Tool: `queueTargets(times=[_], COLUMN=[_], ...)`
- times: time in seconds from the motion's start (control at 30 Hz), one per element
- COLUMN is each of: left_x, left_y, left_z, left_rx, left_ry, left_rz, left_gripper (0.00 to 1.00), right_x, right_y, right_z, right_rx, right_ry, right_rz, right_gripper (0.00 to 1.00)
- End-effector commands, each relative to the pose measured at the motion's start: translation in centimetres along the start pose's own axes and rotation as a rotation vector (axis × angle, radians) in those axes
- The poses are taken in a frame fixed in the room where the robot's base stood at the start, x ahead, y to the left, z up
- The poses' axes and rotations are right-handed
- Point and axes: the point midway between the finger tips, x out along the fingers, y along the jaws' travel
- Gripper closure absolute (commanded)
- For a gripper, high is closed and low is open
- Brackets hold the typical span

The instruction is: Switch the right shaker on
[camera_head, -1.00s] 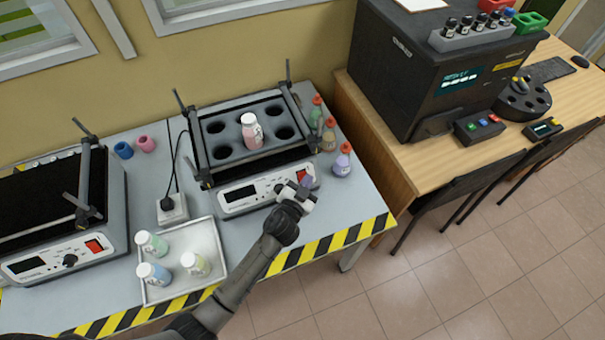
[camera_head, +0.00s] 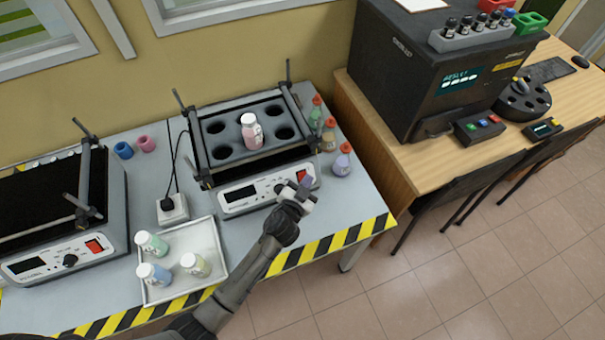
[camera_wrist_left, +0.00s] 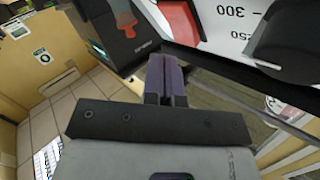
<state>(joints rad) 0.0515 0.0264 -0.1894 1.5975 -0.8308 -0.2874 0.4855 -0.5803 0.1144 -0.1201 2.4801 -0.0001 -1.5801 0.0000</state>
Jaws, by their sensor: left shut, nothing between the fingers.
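The right shaker (camera_head: 252,137) stands on the grey bench, with a pink bottle (camera_head: 251,132) in its tray among several empty round holes. Its white front panel (camera_head: 240,196) carries a dark display and a knob, partly covered by my left gripper. My left gripper (camera_head: 305,183) is at the right end of this panel, its fingers shut with nothing between them. In the left wrist view the purple-grey fingertips (camera_wrist_left: 166,75) are close to the panel, near a red switch (camera_wrist_left: 183,20) and a large dark knob (camera_wrist_left: 290,40). Whether the fingers touch the switch cannot be told.
A second shaker (camera_head: 62,220) stands at left. A metal tray (camera_head: 208,280) with several bottles and a power socket (camera_head: 172,209) lie between. Small flasks (camera_head: 341,166) stand right of the right shaker. A large dark analyser (camera_head: 425,75) sits on the wooden desk.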

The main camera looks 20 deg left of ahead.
Motion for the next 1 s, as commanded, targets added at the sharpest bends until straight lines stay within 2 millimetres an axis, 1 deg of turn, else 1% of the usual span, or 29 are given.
queueTargets(times=[0.67, 1.0], left_x=[0.00, 0.53], left_y=[0.00, -0.36], left_z=[0.00, 0.40], left_rx=[0.000, 0.002], left_ry=[0.000, 0.000], left_rz=[0.000, 0.000], left_gripper=[1.00, 1.00], right_x=[0.01, 0.21], right_y=[0.29, 0.19], right_z=[0.06, 0.10], right_rx=[-0.010, -0.006], right_ry=[-0.001, -0.001], right_rz=[0.008, 0.005], right_gripper=[0.31, 0.31])
